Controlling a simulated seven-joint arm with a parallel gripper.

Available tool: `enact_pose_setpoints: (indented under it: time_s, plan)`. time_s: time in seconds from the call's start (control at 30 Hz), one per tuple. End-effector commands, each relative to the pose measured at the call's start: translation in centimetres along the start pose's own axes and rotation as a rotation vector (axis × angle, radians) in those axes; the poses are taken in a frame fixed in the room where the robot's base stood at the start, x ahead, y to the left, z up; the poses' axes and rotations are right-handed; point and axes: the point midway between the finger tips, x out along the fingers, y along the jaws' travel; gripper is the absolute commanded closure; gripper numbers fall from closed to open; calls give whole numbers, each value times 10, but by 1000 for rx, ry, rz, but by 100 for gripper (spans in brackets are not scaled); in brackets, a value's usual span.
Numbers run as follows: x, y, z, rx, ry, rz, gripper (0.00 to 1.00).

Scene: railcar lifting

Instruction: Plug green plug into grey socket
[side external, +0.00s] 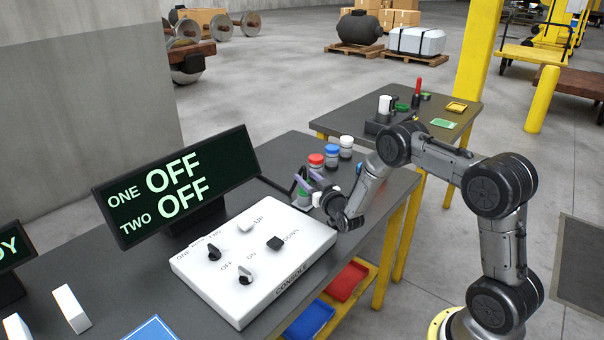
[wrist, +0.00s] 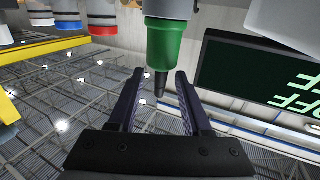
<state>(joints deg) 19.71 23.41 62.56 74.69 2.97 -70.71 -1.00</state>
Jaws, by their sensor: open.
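The green plug (wrist: 165,48) is in the upper middle of the wrist view, with a dark narrow tip and a pale grey body or base against its other end. I cannot tell whether that grey part is the grey socket. My gripper (wrist: 160,75) is open, its two purple fingers on either side of the dark tip with gaps visible. In the side view, my gripper (side external: 309,181) is at the table's right part, beside the green piece (side external: 304,201), which is partly hidden by the fingers.
Jar-like pieces with red (side external: 316,160), blue (side external: 332,150) and white (side external: 346,142) tops stand close behind my gripper. The white console (side external: 255,255) with switches lies in front, and the OFF display (side external: 178,188) stands to the left. A second table (side external: 345,122) is behind.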

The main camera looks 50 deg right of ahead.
Motion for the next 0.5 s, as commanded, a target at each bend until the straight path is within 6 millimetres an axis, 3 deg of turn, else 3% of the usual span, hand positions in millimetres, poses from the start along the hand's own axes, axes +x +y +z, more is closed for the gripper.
enact_pose_setpoints:
  time_s: [0.2,0.5]
  plan:
    - [-24,0,0,0,0,0,51]
    - [-28,0,0,0,1,0,51]
